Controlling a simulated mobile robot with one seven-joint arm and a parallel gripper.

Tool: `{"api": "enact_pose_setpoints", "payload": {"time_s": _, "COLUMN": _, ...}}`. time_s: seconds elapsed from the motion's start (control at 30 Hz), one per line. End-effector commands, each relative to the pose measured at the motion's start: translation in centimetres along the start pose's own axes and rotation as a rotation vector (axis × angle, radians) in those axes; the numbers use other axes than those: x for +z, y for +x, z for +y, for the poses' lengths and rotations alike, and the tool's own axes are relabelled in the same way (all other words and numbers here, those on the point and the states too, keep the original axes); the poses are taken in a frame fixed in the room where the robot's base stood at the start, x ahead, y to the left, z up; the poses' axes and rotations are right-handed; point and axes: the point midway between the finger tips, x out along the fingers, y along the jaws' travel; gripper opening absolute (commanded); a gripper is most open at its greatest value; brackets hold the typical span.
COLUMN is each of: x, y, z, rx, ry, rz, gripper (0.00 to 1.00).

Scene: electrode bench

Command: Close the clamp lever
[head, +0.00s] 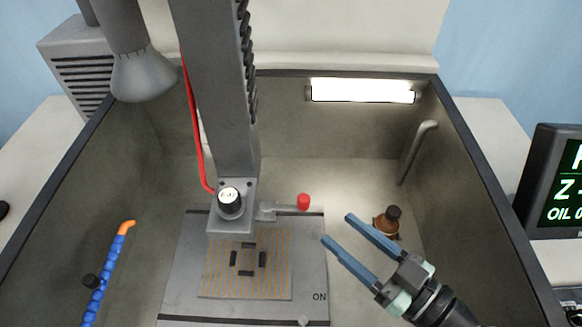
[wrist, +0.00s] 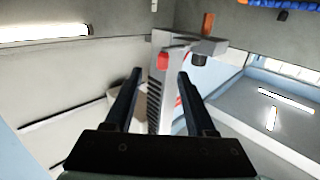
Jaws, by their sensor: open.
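The clamp lever (head: 281,207) is a short grey bar with a red knob (head: 303,201) at its end. It sticks out to the right from the grey clamp head (head: 230,212) at the foot of the column in the head view. In the wrist view the red knob (wrist: 162,61) shows between the fingertips, farther off. My gripper (head: 337,228) is open and empty, its two blue fingers pointing up-left toward the knob. It looks apart from the lever; the exact gap cannot be told. The gripper also shows in the wrist view (wrist: 160,74).
A patterned plate (head: 215,278) lies on the grey base (head: 310,270) below the head. A blue hose (head: 107,268) is at left. Tank walls surround the area; a bent pipe (head: 412,152) is at right.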

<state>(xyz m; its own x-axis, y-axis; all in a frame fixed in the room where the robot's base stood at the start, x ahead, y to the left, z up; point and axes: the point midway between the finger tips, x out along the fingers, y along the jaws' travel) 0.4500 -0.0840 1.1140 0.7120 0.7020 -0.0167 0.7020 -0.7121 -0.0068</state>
Motion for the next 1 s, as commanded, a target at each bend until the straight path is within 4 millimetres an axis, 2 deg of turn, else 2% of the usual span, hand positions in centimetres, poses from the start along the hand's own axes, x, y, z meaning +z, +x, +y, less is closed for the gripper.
{"api": "enact_pose_setpoints", "payload": {"time_s": 0.07, "x": -0.1, "y": 0.0, "z": -0.3, "rx": -0.008, "ry": -0.001, "rz": 0.014, "gripper": 0.56}}
{"api": "enact_pose_setpoints", "payload": {"time_s": 0.17, "x": -0.2, "y": 1.1, "z": -0.3, "rx": -0.011, "ry": -0.004, "rz": 0.017, "gripper": 0.56}}
{"api": "enact_pose_setpoints", "payload": {"time_s": 0.5, "x": -0.5, "y": 8.1, "z": -0.5, "rx": -0.013, "ry": -0.002, "rz": 0.014, "gripper": 0.56}}
{"api": "enact_pose_setpoints", "payload": {"time_s": 0.7, "x": -0.4, "y": 11.2, "z": -0.4, "rx": -0.01, "ry": -0.003, "rz": 0.014, "gripper": 0.56}}
{"api": "enact_pose_setpoints", "payload": {"time_s": 1.0, "x": -0.2, "y": 12.7, "z": -0.3, "rx": -0.008, "ry": -0.005, "rz": 0.015, "gripper": 0.56}}
